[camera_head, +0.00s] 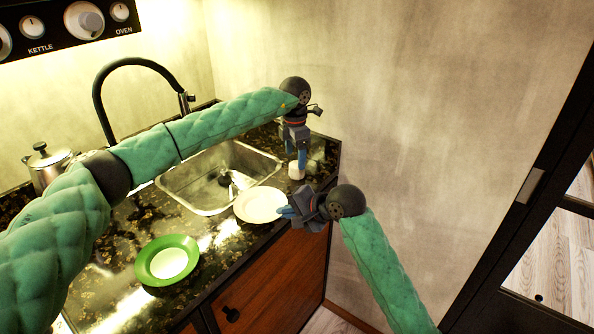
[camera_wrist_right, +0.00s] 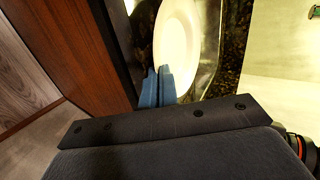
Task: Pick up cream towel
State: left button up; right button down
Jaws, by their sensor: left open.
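I cannot make out a clear cream towel. A small whitish object (camera_head: 296,171) sits on the counter at the back right, directly under my left gripper (camera_head: 297,160); it is too small to identify. My left gripper points down, open, its blue fingertips at or just above this object. My right gripper (camera_head: 284,211) is at the rim of a white plate (camera_head: 259,204) by the counter's front edge. In the right wrist view, the blue fingers (camera_wrist_right: 158,86) are close together with the rim of the plate (camera_wrist_right: 177,40) between them.
A sink (camera_head: 205,192) with a dark tap (camera_head: 103,100) lies left of the plate. A green-rimmed plate (camera_head: 147,262) is on the dark counter at the front. A metal kettle (camera_head: 49,165) stands at the left. A wall (camera_head: 400,110) closes off the right side.

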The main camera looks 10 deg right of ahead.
pick_arm(q)
jog(key=f, duration=0.5)
jog(key=shift+w+d, duration=0.1)
jog(key=shift+d, duration=0.15)
jog(key=c, duration=1.1)
jog(key=shift+c, duration=0.2)
jog(key=shift+r, duration=0.1)
notch_tip(320, 180, up, 10)
jog(key=shift+f, duration=0.1)
